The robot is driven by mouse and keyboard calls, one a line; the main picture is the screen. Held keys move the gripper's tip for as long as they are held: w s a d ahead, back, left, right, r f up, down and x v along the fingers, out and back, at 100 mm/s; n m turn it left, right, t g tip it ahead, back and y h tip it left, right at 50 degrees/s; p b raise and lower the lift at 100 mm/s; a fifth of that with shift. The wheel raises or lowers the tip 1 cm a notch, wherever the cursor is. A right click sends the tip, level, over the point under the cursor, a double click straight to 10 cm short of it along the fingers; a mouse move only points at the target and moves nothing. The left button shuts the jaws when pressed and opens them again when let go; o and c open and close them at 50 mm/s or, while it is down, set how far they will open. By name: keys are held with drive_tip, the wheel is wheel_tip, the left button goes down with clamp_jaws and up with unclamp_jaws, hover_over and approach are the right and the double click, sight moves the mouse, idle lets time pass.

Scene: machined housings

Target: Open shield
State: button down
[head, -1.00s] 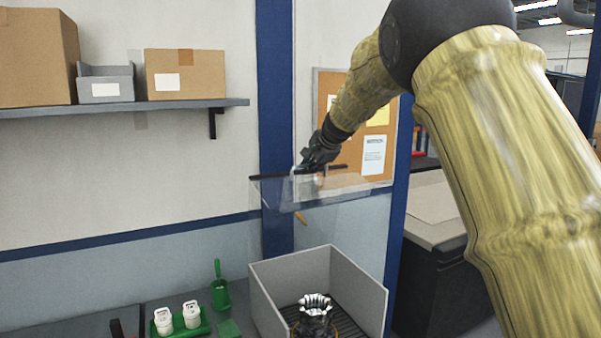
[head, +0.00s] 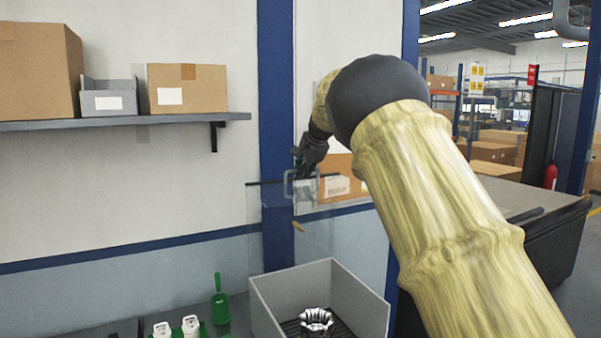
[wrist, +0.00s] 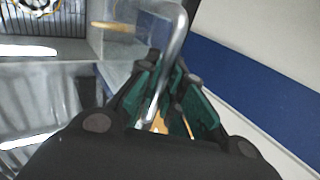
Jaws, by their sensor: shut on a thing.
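The shield is a clear panel (head: 275,215) with a dark bar along its top edge, raised above a grey open-topped box (head: 345,300). It looks close to upright, though its clear edges are hard to make out. My gripper (head: 303,172) is at the shield's upper part, shut on its handle. In the wrist view the handle is a bent metal bar (wrist: 174,60) running between the fingers of my gripper (wrist: 165,92). A metallic part (head: 316,319) with a toothed rim sits inside the box.
A green brush in a holder (head: 220,300) and white containers (head: 190,325) stand left of the box. A wall shelf (head: 120,122) with cardboard boxes is at upper left. A blue post (head: 277,110) is behind the shield. A dark-sided bench (head: 545,230) stands at right.

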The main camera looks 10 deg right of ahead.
drive_tip(key=c, duration=1.5)
unclamp_jaws()
drive_tip(key=shift+f, duration=0.1)
drive_tip(key=v, duration=1.2)
drive_tip(key=shift+w, duration=0.1)
